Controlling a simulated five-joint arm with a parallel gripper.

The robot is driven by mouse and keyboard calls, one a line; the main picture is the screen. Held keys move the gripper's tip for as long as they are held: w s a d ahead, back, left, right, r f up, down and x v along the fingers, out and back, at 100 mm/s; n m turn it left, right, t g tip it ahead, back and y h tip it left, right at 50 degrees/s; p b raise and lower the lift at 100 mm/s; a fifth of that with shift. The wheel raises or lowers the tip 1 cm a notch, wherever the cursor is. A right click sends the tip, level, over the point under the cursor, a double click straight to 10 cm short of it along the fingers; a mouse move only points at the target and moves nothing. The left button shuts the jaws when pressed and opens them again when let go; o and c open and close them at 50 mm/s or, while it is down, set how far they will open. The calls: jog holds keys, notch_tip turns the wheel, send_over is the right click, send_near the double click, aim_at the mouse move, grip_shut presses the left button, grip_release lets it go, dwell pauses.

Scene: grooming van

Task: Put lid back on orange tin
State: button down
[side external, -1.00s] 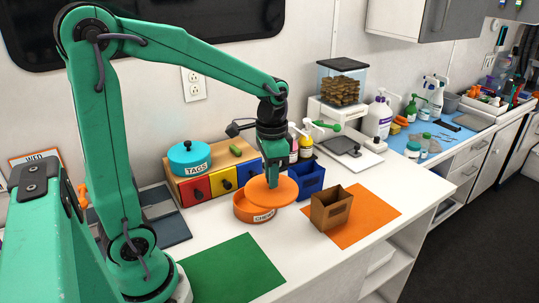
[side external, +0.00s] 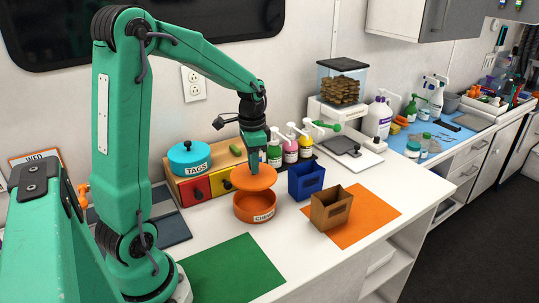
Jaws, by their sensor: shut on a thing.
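The orange tin (side external: 255,209) stands on the white counter with a white label on its front, partly readable as "CHEW". Its top is open. The round orange lid (side external: 253,178) is held roughly level above the tin, with a gap between them. My gripper (side external: 255,163) points down and is shut on the lid at its top. The grip point itself is mostly hidden behind the fingers.
A drawer box (side external: 198,188) with a teal TAGS tin (side external: 190,158) stands behind left. A blue bin (side external: 306,181) and a brown bin (side external: 330,209) stand to the right. Pump bottles (side external: 291,150) are behind. A green mat (side external: 232,270) lies in front.

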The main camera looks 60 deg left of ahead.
aim_at(254, 180)
jog(key=shift+f, duration=0.1)
jog(key=shift+f, duration=3.1)
jog(key=shift+f, duration=0.15)
dwell(0.3)
jog(key=c, duration=0.7)
grip_release()
jog(key=shift+r, duration=0.2)
jog(key=shift+r, duration=3.3)
